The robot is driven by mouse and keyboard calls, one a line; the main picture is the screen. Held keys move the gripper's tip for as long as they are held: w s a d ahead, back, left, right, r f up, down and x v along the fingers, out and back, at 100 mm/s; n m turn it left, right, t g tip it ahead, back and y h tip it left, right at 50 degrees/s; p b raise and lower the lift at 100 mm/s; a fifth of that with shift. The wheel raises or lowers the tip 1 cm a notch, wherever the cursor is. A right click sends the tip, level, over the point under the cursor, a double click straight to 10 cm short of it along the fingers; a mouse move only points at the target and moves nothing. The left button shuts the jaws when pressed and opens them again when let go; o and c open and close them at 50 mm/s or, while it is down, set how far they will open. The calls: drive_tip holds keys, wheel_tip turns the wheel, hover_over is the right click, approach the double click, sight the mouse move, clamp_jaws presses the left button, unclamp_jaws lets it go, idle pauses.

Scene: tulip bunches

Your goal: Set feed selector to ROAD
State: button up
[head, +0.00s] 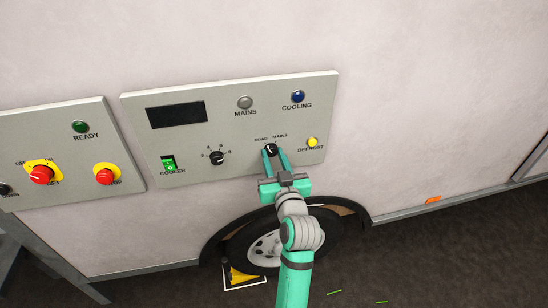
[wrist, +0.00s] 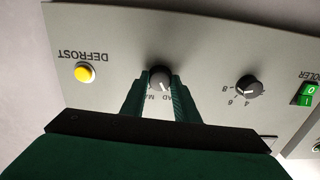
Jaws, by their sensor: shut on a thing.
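The feed selector is a small black knob (head: 270,149) under the ROAD and MAINS labels, low on the right part of the grey panel (head: 185,172). In the wrist view the knob (wrist: 159,78) is upside down, between my two green fingers, which partly cover the labels. Its pale pointer line slants down and slightly right there, towards the ROAD side; I cannot tell its exact stop. My gripper (head: 271,152) is shut on the knob, one finger on each side.
The yellow DEFROST button (head: 312,142) sits close right of the knob. A rotary dial (head: 217,158) and the green COOLER switch (head: 168,163) are to the left. Above are the MAINS lamp (head: 245,102) and blue COOLING lamp (head: 298,96). A wheel (head: 262,249) is below.

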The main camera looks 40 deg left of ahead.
drive_tip(key=shift+w+n, duration=0.1)
drive_tip(key=shift+n, duration=0.4)
drive_tip(key=shift+a, duration=0.1)
drive_tip(key=o, duration=1.1)
drive_tip(key=shift+c, duration=0.2)
drive_tip(key=shift+s+d, duration=0.2)
drive_tip(key=shift+s+d, duration=0.2)
drive_tip(key=shift+d, duration=0.1)
drive_tip(key=v, duration=1)
drive_tip(key=shift+a, duration=0.15)
